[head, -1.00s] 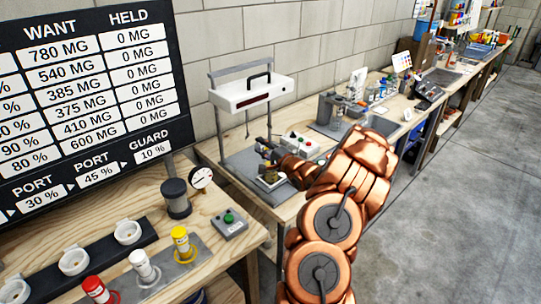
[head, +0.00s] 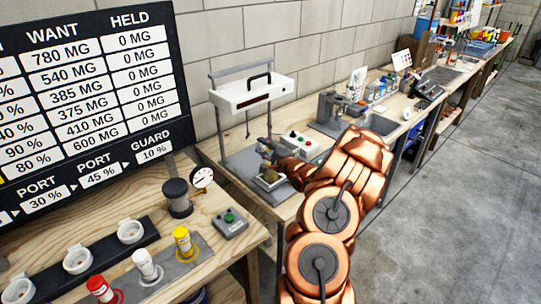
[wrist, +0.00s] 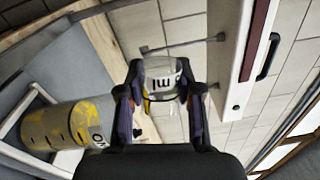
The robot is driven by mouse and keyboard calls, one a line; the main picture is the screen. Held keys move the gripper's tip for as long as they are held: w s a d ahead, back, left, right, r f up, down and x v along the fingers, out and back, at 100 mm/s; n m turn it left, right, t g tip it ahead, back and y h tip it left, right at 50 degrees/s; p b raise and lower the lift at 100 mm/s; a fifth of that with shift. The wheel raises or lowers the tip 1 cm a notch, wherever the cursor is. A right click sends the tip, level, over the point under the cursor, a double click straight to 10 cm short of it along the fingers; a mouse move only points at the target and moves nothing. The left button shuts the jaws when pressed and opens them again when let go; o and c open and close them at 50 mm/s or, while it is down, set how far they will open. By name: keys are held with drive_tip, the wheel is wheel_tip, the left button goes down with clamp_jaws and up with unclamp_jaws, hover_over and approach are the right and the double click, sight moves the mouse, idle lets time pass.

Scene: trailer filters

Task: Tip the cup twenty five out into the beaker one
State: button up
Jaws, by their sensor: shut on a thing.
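My gripper (wrist: 160,90) is shut on a small clear cup (wrist: 163,75) with a white band and black letters, only partly readable. The band shows sideways or upside down in the wrist view, and a little yellow shows by the cup's edge. A clear beaker (wrist: 60,126) with yellow contents is at the left of the wrist view, apart from the cup. Its label is mostly cut off, so I cannot confirm its name. In the head view my gripper (head: 268,151) is over the grey tray at the white-hooded stand, and the held cup is too small to make out.
The hooded stand (head: 252,92) rises close behind my gripper. A white box with buttons (head: 304,143) is to its right. On the near bench are red, white and yellow capped bottles (head: 184,241), a gauge (head: 202,178) and a green-button box (head: 230,222).

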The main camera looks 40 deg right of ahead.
drive_tip(key=shift+s+d+r+m+t+p, duration=0.1)
drive_tip(key=shift+d+r+m+t+p, duration=0.1)
drive_tip(key=shift+m+p, duration=0.65)
drive_tip(key=shift+d+r+m+t+p, duration=0.1)
drive_tip(key=shift+d+m+p, duration=0.05)
drive_tip(key=shift+m+p, duration=0.65)
idle(1.2)
drive_tip(key=shift+s+d+r+m+t+h+p, duration=0.1)
drive_tip(key=shift+d+m+h+p, duration=0.15)
drive_tip(key=shift+m, duration=0.35)
drive_tip(key=shift+w+d+r+m+t+h+p, duration=0.15)
drive_tip(key=shift+m+p, duration=0.25)
drive_tip(key=shift+m, duration=0.25)
drive_tip(key=shift+s+d+m+t+h+p, duration=0.1)
drive_tip(key=shift+s+m+h+p, duration=0.15)
drive_tip(key=shift+m, duration=0.35)
idle(1.6)
drive_tip(key=shift+w, duration=0.1)
idle(0.7)
